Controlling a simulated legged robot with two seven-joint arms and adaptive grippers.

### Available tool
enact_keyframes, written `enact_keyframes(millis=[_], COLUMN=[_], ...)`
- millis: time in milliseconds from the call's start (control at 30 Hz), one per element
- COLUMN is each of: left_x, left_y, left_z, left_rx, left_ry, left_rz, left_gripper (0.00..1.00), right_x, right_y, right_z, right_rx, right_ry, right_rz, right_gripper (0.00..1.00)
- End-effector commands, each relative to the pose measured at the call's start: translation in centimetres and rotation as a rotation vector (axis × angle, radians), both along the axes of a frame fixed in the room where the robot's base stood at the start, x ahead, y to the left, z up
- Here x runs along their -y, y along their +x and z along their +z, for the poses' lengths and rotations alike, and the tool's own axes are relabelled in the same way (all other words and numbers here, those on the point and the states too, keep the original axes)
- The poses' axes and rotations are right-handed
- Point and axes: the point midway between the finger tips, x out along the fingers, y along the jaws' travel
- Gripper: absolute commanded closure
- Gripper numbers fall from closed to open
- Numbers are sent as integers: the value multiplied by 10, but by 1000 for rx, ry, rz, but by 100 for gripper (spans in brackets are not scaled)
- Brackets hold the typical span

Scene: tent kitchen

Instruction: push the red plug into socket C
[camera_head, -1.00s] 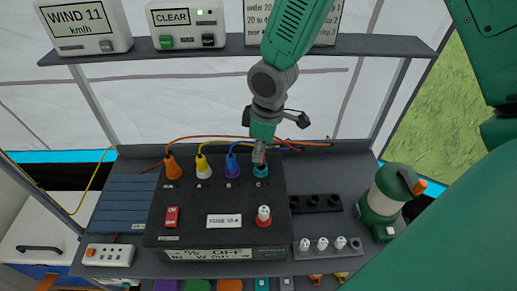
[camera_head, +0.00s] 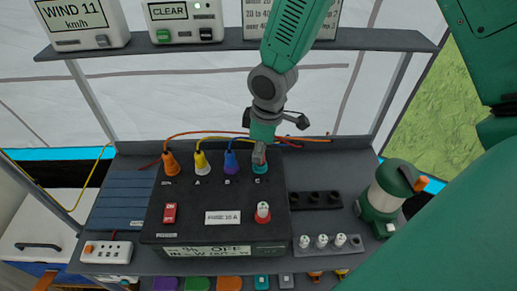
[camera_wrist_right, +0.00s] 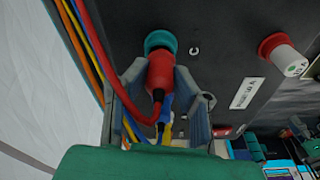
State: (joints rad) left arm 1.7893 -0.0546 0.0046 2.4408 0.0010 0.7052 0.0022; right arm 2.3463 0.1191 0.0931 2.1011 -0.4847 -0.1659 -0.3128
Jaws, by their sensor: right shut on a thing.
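The red plug (camera_wrist_right: 160,74) is between the two grey fingers of my right gripper (camera_wrist_right: 158,82), with its red cable curving back to the left. The plug's front end meets the teal ring of socket C (camera_wrist_right: 160,41), in line with it; how deep it sits cannot be told. The letter C is beside the ring. In the head view, my right gripper (camera_head: 259,151) points down at socket C (camera_head: 261,169) and hides most of the plug. My left gripper is not in view.
The black power box (camera_head: 190,220) also carries orange, white-yellow and blue plugs in a row left of socket C. A red fuse knob (camera_head: 263,212) and a red switch (camera_head: 169,213) are in front. A lantern (camera_head: 388,197) stands at the right. A shelf (camera_head: 350,42) is above.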

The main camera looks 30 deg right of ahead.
Motion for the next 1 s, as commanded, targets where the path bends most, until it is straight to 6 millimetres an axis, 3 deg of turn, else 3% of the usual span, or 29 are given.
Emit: enact_keyframes(millis=[533, 567, 600, 633, 1000], left_x=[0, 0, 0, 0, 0], left_y=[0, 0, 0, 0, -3], left_z=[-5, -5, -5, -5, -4], left_rx=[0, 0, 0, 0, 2], left_ry=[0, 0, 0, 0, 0], left_rz=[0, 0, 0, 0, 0], left_gripper=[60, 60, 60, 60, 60], right_x=[0, 0, 0, 0, 0], right_y=[0, 0, 0, 0, 0], right_z=[-11, -11, -11, -11, -7], right_rx=[1, 1, 1, 1, 1], right_ry=[0, 0, 0, 0, 0], right_rz=[0, 0, 0, 0, 0], right_gripper=[100, 75, 61, 54, 54])
